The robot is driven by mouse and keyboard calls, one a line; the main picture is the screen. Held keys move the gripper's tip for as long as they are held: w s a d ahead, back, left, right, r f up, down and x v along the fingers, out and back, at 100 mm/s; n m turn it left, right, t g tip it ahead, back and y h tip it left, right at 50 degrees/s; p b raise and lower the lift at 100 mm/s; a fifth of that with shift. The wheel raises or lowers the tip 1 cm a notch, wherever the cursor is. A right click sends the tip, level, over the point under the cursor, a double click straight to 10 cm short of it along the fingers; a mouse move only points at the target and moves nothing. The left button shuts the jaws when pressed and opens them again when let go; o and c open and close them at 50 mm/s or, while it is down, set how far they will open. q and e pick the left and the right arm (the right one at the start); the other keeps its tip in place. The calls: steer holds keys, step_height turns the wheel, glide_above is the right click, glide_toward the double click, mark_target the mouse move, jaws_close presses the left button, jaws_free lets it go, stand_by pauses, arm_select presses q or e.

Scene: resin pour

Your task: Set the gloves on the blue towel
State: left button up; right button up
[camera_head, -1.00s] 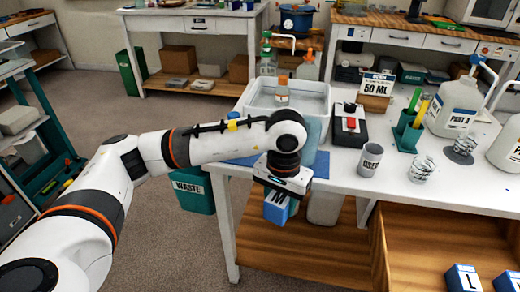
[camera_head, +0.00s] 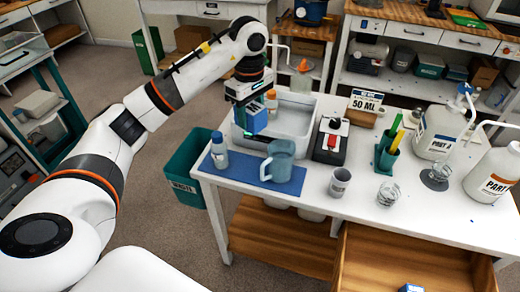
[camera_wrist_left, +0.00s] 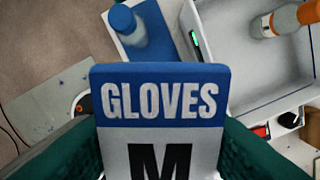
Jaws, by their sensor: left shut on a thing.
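The gloves box (camera_head: 254,121), blue and white, is clamped in my left gripper (camera_head: 247,98). In the left wrist view the box (camera_wrist_left: 160,108) faces the camera, with "GLOVES" and a large "M" on it, between the green fingers. In the head view the box is in the air at the left end of the grey tray, behind the towel. The blue towel (camera_head: 232,174) lies flat along the table's front left edge, and part of it shows in the wrist view (camera_wrist_left: 168,32). My right gripper is not in view.
A blue-capped bottle (camera_head: 219,155) stands on the towel's left end and a bluish pitcher (camera_head: 279,162) towards its right. The grey tray (camera_head: 298,147) is behind. A grey cup (camera_head: 340,182) and a black-and-red device (camera_head: 331,142) are to the right. A green waste bin (camera_head: 183,168) stands left of the table.

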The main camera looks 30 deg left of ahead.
arm_select(q)
steer(key=p, duration=0.1)
glide_above(251, 171)
step_height(251, 171, down, 14)
steer(key=shift+w+r, duration=0.1)
steer(key=shift+r, duration=0.05)
step_height(251, 171, down, 4)
steer(key=shift+r+p, duration=0.15)
steer(key=shift+p, duration=0.25)
steer(key=shift+f, duration=0.25)
steer(key=o, duration=1)
steer(key=shift+r, duration=0.1)
steer(key=shift+r, duration=0.3)
step_height(251, 171, up, 12)
steer(key=shift+f+b, duration=0.2)
steer(key=shift+b, duration=0.8)
